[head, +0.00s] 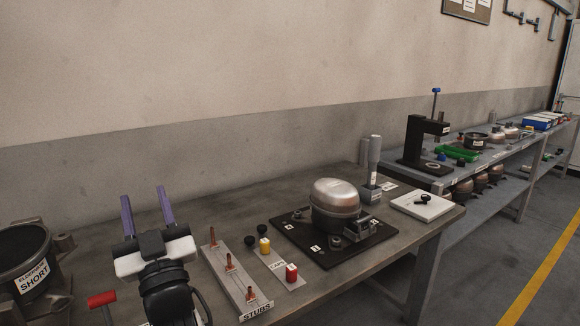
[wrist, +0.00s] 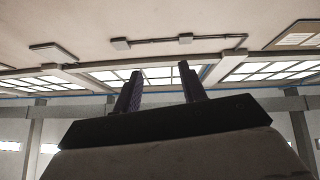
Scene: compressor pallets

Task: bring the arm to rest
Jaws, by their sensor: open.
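My gripper (head: 147,207) is at the lower left of the head view, raised in front of the workbench, with its two purple fingers pointing up and spread apart. Nothing is between them. In the wrist view the gripper (wrist: 159,84) points toward the ceiling, and its fingers are apart with only ceiling and windows behind. My arm below the gripper is partly cut off by the lower edge of the head view.
The workbench (head: 385,245) holds a stubs strip (head: 233,279), a strip with red and yellow caps (head: 280,266), a compressor (head: 336,204) on a black plate and a white tray (head: 421,205). A dark "SHORT" bin (head: 32,275) stands left. A second bench (head: 440,182) is behind right.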

